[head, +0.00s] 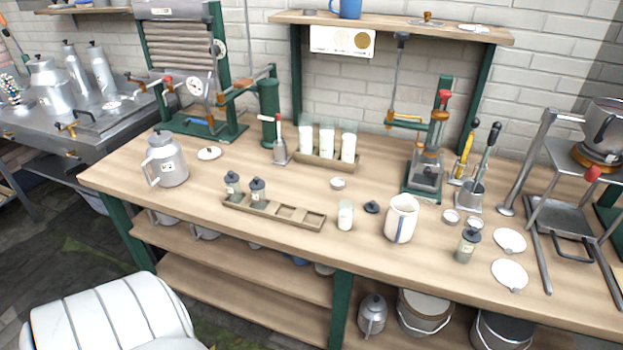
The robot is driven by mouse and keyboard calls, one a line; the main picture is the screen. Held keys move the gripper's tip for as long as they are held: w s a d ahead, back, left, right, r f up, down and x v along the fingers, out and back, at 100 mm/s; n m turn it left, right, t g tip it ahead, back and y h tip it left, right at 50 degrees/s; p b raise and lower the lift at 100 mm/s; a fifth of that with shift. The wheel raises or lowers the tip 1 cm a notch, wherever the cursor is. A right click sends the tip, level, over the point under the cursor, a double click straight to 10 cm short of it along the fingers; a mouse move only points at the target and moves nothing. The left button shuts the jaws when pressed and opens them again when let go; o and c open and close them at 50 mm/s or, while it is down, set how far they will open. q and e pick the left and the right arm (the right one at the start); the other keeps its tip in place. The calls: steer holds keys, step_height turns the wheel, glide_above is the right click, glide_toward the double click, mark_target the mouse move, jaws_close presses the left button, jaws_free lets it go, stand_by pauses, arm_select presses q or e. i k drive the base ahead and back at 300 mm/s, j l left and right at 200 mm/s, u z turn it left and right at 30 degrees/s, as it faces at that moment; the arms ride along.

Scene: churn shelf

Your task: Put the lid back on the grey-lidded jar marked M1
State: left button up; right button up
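Two small dark jars with grey lids, a left one (232,187) and a right one (257,192), stand in the left slots of a wooden rack (316,222). A third grey-lidded jar (466,248) stands on the bench at the right. An open jar with pale contents (345,217) stands just right of the rack. A loose dark grey lid with a knob (371,207) lies on the bench right of that jar, apart from it. The jar labels are too small to read, so I cannot tell which is M1. Neither gripper is in view.
A cream jug (401,220) stands close right of the loose lid. A metal can (167,162) stands at the left. A tray with white-filled glasses (327,147) and a green press (425,165) stand behind. Flat white discs (509,240) lie at the right.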

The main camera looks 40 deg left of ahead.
mark_target(345, 205)
steer(key=u, duration=1.2)
